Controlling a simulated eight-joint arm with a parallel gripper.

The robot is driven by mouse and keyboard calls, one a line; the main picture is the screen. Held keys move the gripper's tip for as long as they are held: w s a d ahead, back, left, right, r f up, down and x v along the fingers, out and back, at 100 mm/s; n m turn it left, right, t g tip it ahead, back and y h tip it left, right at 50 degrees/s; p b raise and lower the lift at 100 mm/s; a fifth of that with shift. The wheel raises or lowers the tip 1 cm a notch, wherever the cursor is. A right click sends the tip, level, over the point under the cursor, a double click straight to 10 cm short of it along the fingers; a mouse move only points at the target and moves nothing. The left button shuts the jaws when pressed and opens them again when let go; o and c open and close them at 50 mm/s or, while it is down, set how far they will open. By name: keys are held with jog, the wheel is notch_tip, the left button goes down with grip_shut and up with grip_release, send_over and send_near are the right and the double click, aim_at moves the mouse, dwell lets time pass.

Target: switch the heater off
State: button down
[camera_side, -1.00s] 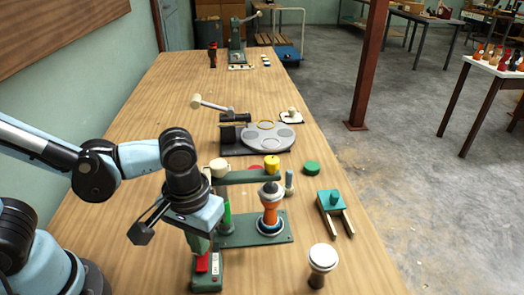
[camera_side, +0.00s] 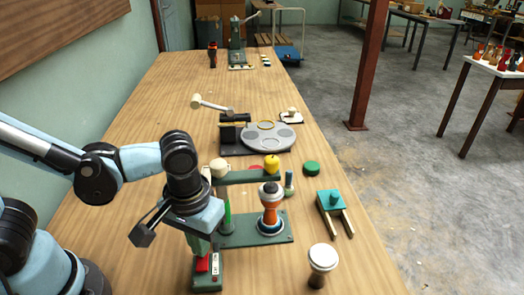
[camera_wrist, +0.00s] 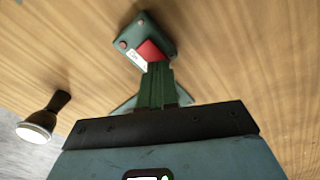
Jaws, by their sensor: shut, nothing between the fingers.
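A small green switch box (camera_side: 207,283) with a red rocker (camera_side: 203,264) and a pale marking beside it stands at the near edge of the side view. In the wrist view the box (camera_wrist: 127,32) lies at the top, with its red rocker (camera_wrist: 149,51) and a white label next to it. My gripper (camera_side: 203,253) points down over the box, its green fingers shut and empty. In the wrist view the fingertips (camera_wrist: 157,68) overlap the rocker's near edge. I cannot tell whether they touch it. The fingers hide part of the rocker.
A teal-topped stool-like piece (camera_side: 332,203) sits further right.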

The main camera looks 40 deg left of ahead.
jog(key=shift+f, duration=0.55)
dwell(0.4)
jog(key=shift+r, duration=3.5)
jog(key=w+a+r+m+t, duration=0.1)
jog(key=w+a+t, duration=0.2)
jog(key=a, duration=0.3)
jog(key=w+a+r+m+t, duration=0.2)
jog(key=w+a+t, duration=0.1)
jog(key=a, duration=0.3)
jog(key=shift+w+a+t, duration=0.2)
jog(key=shift+w+t, duration=0.1)
jog(key=shift+t, duration=0.3)
